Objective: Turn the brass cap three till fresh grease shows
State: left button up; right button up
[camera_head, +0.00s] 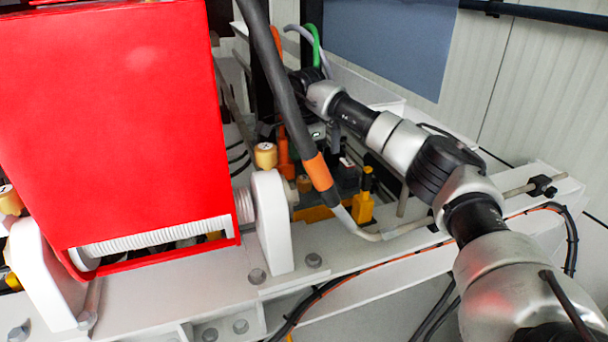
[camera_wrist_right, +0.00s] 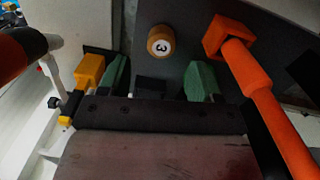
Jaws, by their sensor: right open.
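Brass cap three (camera_wrist_right: 161,41) shows in the right wrist view as a round brass cap with a white label and a black 3. It sits on a dark grey surface, ahead of my right gripper (camera_wrist_right: 158,74). The green-padded fingers are open, one to each side below the cap in the picture, with nothing between them. In the head view my right arm reaches in from the lower right; its gripper cannot be made out clearly there. A labelled brass cap (camera_head: 265,155) stands by a white bracket and another brass cap (camera_head: 9,200) is at the left edge; their numbers are unreadable. My left gripper is out of view.
An orange-headed rod (camera_wrist_right: 240,65) lies close right of the right finger; a yellow block (camera_wrist_right: 89,71) is close to the left one. In the head view a large red housing (camera_head: 115,120) fills the left, and a dark hose with an orange band (camera_head: 317,171) crosses the middle.

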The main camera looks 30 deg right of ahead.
aim_at(305, 178)
notch_tip(305, 178, down, 4)
jog(key=shift+w+f+p, duration=0.1)
jog(key=shift+f+p, duration=0.1)
jog(key=shift+p, duration=0.15)
jog(key=shift+f, duration=0.65)
jog(key=c, duration=0.9)
jog(key=shift+m, duration=0.5)
